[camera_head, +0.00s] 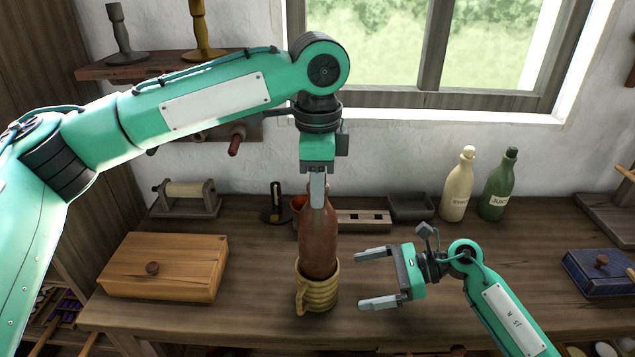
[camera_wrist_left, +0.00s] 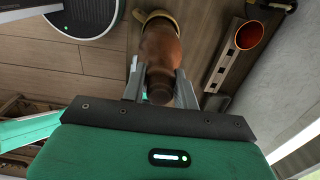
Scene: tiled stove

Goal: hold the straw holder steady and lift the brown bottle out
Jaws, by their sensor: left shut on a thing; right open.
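The brown bottle (camera_head: 319,240) stands upright with its lower end in the straw holder (camera_head: 318,292), a woven yellow-tan ring with a handle at its left. My left gripper (camera_head: 318,190) comes down from above and is shut on the bottle's neck. In the left wrist view its two fingers (camera_wrist_left: 158,88) lie on either side of the brown bottle (camera_wrist_left: 161,50), with the straw holder (camera_wrist_left: 158,16) around the far end. My right gripper (camera_head: 375,278) is open and empty, to the right of the holder and apart from it. Its fingers point left toward the holder.
A wooden box (camera_head: 165,265) stands at the left. A reddish cup (camera_head: 298,203) and a slotted wooden rack (camera_head: 363,220) are behind the bottle. A cream bottle (camera_head: 457,185) and a green bottle (camera_head: 498,187) stand under the window. A blue box (camera_head: 600,275) is at the right.

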